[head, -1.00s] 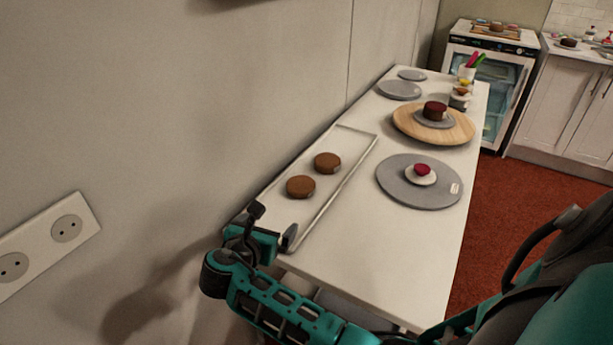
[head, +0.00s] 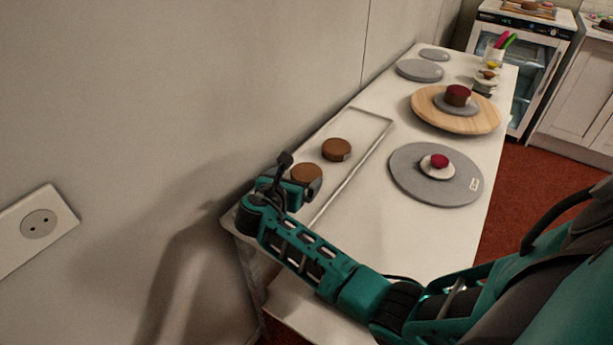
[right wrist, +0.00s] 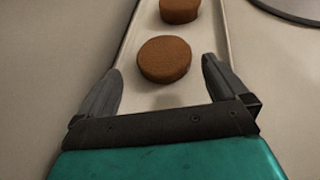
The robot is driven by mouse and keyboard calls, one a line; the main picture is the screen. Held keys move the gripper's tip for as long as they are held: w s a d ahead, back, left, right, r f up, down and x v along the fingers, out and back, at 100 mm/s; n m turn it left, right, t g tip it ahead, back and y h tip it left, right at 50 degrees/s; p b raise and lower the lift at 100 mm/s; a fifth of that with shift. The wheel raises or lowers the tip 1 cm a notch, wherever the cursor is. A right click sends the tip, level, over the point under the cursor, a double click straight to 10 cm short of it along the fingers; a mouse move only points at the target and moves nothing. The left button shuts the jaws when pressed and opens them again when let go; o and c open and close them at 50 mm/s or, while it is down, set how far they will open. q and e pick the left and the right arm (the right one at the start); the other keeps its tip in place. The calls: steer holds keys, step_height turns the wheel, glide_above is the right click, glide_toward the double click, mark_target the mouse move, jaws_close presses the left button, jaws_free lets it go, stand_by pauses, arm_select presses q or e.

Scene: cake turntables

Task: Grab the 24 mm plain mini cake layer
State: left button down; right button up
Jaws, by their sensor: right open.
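Two round brown plain cake layers lie on a long pale tray (head: 365,150) on the table. The near layer (head: 307,171) is partly hidden by my right gripper (head: 296,178) in the head view; the far layer (head: 336,149) is in clear view. I cannot tell which one is 24 mm. In the right wrist view, my right gripper (right wrist: 160,68) is open and empty, with the near layer (right wrist: 164,59) ahead, between the lines of its two fingers. The far layer (right wrist: 179,10) is cut by the top edge. My left gripper is not in view.
Right of the tray stand a grey turntable (head: 408,182) with a small red-topped piece on a white base, and a wooden turntable (head: 425,108) bearing a dark cake. Grey discs (head: 420,70) lie farther back. The wall (head: 200,100) runs close along the tray's left.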

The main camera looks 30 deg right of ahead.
mark_target(305, 173)
steer(key=b+x, duration=0.1)
steer(key=x, duration=0.5)
steer(key=shift+s+d+f, duration=0.1)
steer(key=shift+s+f, duration=0.05)
steer(key=shift+s, duration=0.05)
steer(key=c, duration=0.8)
